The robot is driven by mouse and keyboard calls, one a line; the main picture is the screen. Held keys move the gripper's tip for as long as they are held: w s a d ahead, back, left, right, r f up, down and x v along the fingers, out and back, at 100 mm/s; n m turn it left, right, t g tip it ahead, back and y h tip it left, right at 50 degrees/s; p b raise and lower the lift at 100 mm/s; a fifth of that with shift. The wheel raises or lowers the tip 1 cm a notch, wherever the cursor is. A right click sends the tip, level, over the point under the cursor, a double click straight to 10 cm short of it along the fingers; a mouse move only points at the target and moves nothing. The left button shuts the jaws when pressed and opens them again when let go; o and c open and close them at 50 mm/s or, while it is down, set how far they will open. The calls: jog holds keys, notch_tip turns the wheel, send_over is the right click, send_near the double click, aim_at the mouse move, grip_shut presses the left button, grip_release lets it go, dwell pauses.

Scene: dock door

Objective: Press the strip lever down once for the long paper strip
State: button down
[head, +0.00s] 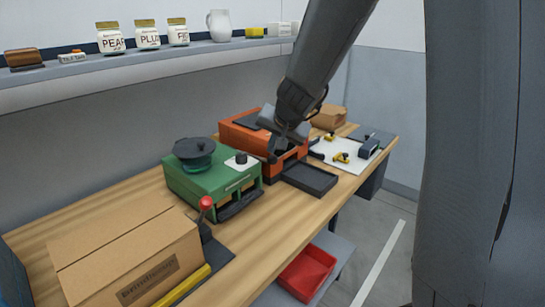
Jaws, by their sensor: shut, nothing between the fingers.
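A lever with a red ball knob (206,202) stands up on a dark base beside the cardboard box. I cannot tell for sure whether it is the strip lever. A green machine (205,180) with a black reel on top and a dark front slot is just behind it. An orange machine (240,136) with a dark tray (309,178) at its front stands further right. My gripper (283,148) is shut and empty, low over the orange machine's right part. It hides part of that machine, and I cannot tell whether it touches it. No paper strip is clearly visible.
A cardboard box (125,255) fills the bench's near left, with a yellow bar (185,286) along it. A white board (345,153) with yellow pieces lies at the far right. A red bin (304,273) sits below the bench. Jars (147,36) line the wall shelf.

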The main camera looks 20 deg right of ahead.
aim_at(275, 161)
jog(key=shift+s+d+f+b, duration=0.1)
jog(key=shift+s+f+b, duration=0.1)
jog(key=shift+f+b, duration=1.3)
jog(key=shift+s+d+f+b, duration=0.1)
jog(key=shift+s+f+b, duration=0.05)
jog(key=shift+f+b, duration=1.35)
dwell(3.2)
jog(key=shift+r, duration=0.4)
jog(key=shift+w+a+r+p, duration=0.1)
jog(key=shift+w+r+p, duration=0.05)
jog(key=shift+r+p, duration=0.9)
jog(key=shift+w+a+r+p, duration=0.1)
jog(key=shift+r+p, duration=0.9)
jog(key=shift+p, duration=0.1)
jog(key=shift+w+a+r+p, duration=0.1)
jog(key=shift+w+r+p, duration=0.05)
jog(key=shift+r+p, duration=0.9)
